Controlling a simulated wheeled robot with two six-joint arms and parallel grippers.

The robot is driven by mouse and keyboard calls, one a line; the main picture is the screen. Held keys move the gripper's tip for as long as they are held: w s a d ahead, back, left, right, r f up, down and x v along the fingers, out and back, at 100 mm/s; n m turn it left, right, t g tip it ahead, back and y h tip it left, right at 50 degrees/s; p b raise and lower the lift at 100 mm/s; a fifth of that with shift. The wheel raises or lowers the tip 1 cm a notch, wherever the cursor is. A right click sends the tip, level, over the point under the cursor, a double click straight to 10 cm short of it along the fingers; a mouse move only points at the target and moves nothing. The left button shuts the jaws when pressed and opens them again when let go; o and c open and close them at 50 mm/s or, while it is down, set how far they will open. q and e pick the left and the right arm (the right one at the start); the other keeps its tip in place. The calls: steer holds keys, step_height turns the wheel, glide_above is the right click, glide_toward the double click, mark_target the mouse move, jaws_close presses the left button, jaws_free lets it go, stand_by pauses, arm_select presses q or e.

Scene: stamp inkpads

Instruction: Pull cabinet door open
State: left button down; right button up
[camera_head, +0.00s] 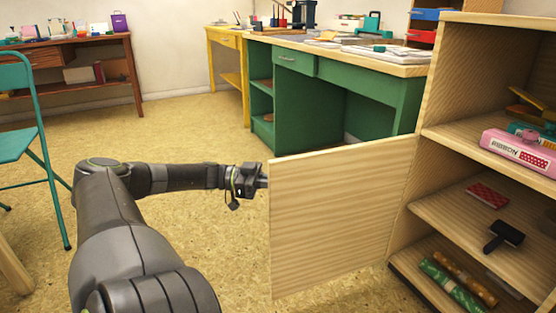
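The light wooden cabinet (450,60) stands at the right, with its shelves exposed. Its pale wood door (345,215) stands swung out to the left from the cabinet's left side, well open. My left arm comes in from the lower left and bends to the right. My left gripper (262,181) is at the door's free left edge. Its fingertips are small and partly hidden by the door, so I cannot tell if they are shut or touching it. My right gripper is not in view.
The cabinet shelves hold a pink ribbon box (520,150), a red booklet (487,195), a black tool (503,237) and rolls (450,285). A green desk (310,100) stands behind the door. A teal chair (20,130) is at left. Floor between is clear.

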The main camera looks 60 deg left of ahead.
arm_select(q)
steer(key=shift+w+a, duration=0.1)
steer(key=shift+a, duration=0.1)
stand_by(0.3)
steer(key=c, duration=1.5)
jaws_free()
steer(key=shift+w+d+f, duration=0.1)
steer(key=shift+w+f, duration=0.05)
steer(key=shift+w, duration=0.05)
steer(key=shift+c, duration=0.2)
steer(key=shift+s, duration=0.25)
